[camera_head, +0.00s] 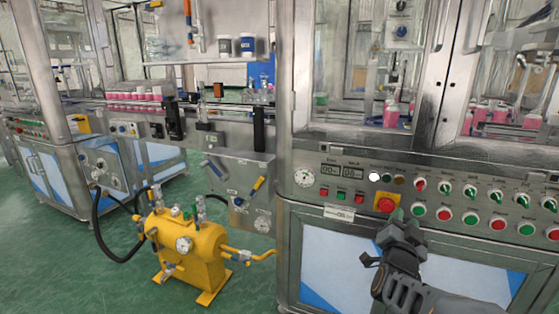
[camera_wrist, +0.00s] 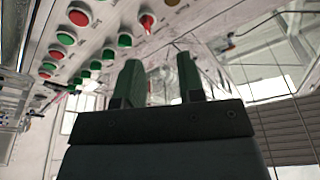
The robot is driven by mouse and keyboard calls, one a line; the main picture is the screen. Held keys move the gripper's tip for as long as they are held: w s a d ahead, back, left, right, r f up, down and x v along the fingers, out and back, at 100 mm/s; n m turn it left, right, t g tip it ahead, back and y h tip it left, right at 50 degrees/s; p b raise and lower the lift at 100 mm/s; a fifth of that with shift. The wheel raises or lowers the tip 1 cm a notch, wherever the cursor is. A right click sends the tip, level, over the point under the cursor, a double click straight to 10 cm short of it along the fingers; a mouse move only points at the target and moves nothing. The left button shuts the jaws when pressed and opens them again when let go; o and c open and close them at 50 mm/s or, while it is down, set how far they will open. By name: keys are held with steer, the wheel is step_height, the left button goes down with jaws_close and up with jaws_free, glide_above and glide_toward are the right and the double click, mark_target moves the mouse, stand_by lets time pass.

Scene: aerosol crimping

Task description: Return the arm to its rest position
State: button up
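My gripper (camera_head: 397,215) is in front of the machine's control panel at the lower right of the head view. Its green fingertips appear just beside and below the red button on a yellow plate (camera_head: 385,204); I cannot tell whether they touch it. In the wrist view my gripper (camera_wrist: 158,66) shows two green-tipped fingers apart with nothing held between them. My dark arm comes in from the bottom right of the head view.
The control panel (camera_head: 330,210) has rows of red and green buttons and a gauge (camera_head: 304,177). A yellow tank (camera_head: 190,250) with hoses stands on the green floor (camera_head: 95,285) at the left. Pink bottles (camera_head: 484,115) stand behind the machine's glass.

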steer(key=s+a+r+n+g+y+p, duration=0.2)
steer(key=a+r+n+g+y+p, duration=0.3)
steer(key=a+r+n+y+p, duration=0.85)
steer(key=s+a+r+g+h+p, duration=0.1)
steer(key=s+r+g+p, duration=0.1)
steer(key=s+g+p, duration=0.2)
steer(key=s+a+r+m+g+h+p, duration=0.1)
steer(key=s+a+r+g+p, duration=0.1)
steer(key=s+p, duration=0.7)
steer(key=r+g+p, duration=0.1)
steer(key=g+p, duration=0.1)
steer(key=p, duration=0.1)
steer(key=shift+s+r+g, duration=0.2)
steer(key=shift+g, duration=0.1)
steer(key=shift+h, duration=0.25)
